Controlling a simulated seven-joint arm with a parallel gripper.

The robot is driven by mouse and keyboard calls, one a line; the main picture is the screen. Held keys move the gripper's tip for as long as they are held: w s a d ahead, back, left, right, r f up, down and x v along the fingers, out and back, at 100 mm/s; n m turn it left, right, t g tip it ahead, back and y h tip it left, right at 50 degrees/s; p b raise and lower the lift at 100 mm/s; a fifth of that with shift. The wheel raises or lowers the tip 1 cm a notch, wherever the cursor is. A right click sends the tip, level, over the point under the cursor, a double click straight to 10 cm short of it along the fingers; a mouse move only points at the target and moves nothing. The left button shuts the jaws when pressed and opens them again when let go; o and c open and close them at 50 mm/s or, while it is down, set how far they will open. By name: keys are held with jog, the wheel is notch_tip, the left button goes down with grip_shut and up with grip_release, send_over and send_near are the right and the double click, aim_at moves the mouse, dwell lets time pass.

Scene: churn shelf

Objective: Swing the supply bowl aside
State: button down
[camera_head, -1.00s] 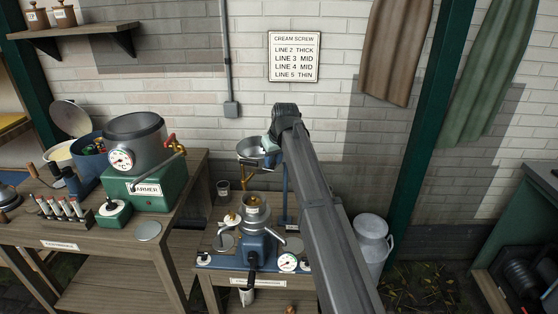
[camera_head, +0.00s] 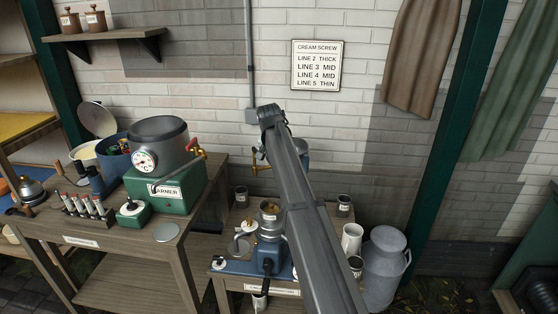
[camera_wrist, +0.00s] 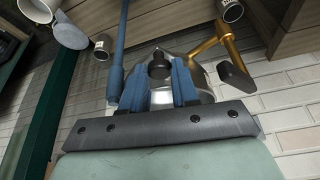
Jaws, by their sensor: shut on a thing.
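The supply bowl (camera_wrist: 196,77) is a shiny metal bowl with a brass tap (camera_wrist: 215,40) ending in a dark handle. In the wrist view my gripper (camera_wrist: 160,75) has its blue fingers shut on a dark knob (camera_wrist: 158,66) at the bowl. A blue post (camera_wrist: 117,50) stands beside the fingers. My fingers are hidden there.
The blue separator (camera_head: 268,245) stands on the wooden bench below, its top cup (camera_head: 270,208) clear of the bowl. Small cups and a white jug (camera_head: 351,240) stand right of my arm. A milk can (camera_head: 385,265) stands farther right. The green warmer (camera_head: 165,188) is on the left table.

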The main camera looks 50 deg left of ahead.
jog(key=shift+a, duration=0.25)
jog(key=c, duration=0.8)
grip_release()
jog(key=shift+c, duration=0.2)
jog(key=shift+d, duration=0.1)
jog(key=v, duration=1.3)
jog(key=shift+r, duration=0.45)
